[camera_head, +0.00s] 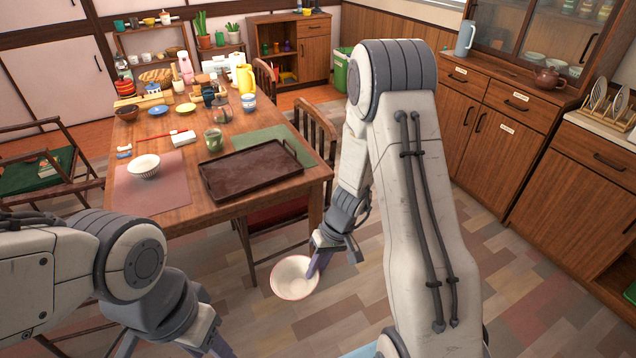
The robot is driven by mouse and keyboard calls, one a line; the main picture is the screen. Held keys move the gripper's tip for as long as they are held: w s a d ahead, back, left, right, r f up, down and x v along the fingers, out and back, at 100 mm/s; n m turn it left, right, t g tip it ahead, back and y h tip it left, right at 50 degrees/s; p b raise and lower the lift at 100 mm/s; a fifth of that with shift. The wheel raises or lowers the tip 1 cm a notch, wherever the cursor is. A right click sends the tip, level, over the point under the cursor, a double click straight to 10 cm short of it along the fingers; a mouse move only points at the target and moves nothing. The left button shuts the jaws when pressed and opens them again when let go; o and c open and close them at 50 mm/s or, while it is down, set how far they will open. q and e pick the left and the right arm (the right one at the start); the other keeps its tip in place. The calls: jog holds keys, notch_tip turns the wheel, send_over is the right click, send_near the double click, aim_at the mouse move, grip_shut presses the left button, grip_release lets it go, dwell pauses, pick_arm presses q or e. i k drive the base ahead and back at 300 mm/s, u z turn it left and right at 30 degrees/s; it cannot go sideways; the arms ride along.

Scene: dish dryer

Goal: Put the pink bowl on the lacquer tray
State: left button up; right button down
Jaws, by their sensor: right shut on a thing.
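The pink bowl (296,278) is pale inside with a thin reddish rim. It hangs above the floor in front of the table's near right corner. My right gripper (316,270) is shut on the bowl's right rim. The lacquer tray (252,177) is dark brown and rectangular with raised edges, and its visible floor is empty. It lies near the table's front right edge, up and left of the bowl. My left gripper (217,347) is at the bottom edge, mostly cut off, so its jaws are hard to read.

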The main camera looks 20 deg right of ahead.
aim_at(264, 156)
jog(key=z, duration=0.2)
jog(key=k, duration=0.4)
jog(key=u, duration=0.6)
jog(key=i, duration=1.2)
jog(key=z, duration=0.85)
jog(key=i, duration=0.95)
jog(key=z, duration=0.15)
